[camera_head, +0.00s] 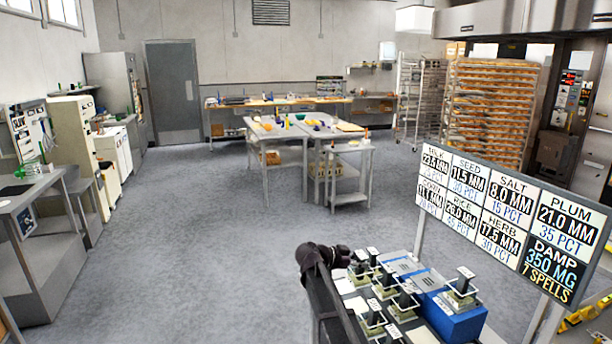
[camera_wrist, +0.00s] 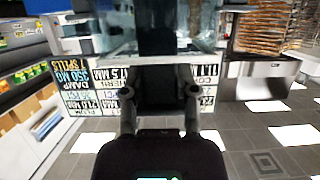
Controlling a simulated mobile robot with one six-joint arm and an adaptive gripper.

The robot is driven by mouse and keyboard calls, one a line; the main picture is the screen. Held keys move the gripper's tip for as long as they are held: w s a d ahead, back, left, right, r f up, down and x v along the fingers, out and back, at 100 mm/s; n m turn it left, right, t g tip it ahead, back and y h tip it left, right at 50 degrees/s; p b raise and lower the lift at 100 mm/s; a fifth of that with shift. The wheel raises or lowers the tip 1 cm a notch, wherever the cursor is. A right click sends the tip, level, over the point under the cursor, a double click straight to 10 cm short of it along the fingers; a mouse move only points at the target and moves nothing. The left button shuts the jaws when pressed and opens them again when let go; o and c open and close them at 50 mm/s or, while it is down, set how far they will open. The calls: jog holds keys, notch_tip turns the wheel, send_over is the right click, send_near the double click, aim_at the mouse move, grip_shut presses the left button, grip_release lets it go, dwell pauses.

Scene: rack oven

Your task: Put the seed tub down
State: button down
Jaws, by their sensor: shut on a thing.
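My gripper (camera_wrist: 160,94) shows in the wrist view, its two dark fingers shut on the dark handle of a clear-walled tub (camera_wrist: 200,42), which I take to be the seed tub. The tub fills the top middle of the wrist view and is cut off by the upper edge. Its label and contents cannot be read. In the head view I cannot pick out my gripper or the held tub with certainty. Several similar tubs (camera_head: 407,307) with dark posts and white labels stand close together on a dark cart (camera_head: 327,306).
A blue box (camera_head: 462,325) with a tub (camera_head: 461,291) on it stands at the cart's right. A sign board (camera_head: 507,225) with sizes stands behind it. A dark rounded bundle (camera_head: 325,258) is at the cart's left edge. A central table (camera_head: 274,131) stands farther back, with open floor between.

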jog(key=shift+r+p, duration=2.8)
jog(key=shift+r, duration=0.3)
notch_tip(320, 180, down, 7)
jog(key=b, duration=0.7)
jog(key=shift+f, duration=0.15)
dwell(0.3)
dwell(0.4)
notch_tip(320, 180, up, 7)
jog(key=p, duration=0.7)
jog(key=shift+r, duration=0.2)
notch_tip(320, 180, down, 7)
jog(key=b, duration=0.7)
jog(key=shift+f, duration=0.2)
jog(key=shift+r, duration=0.2)
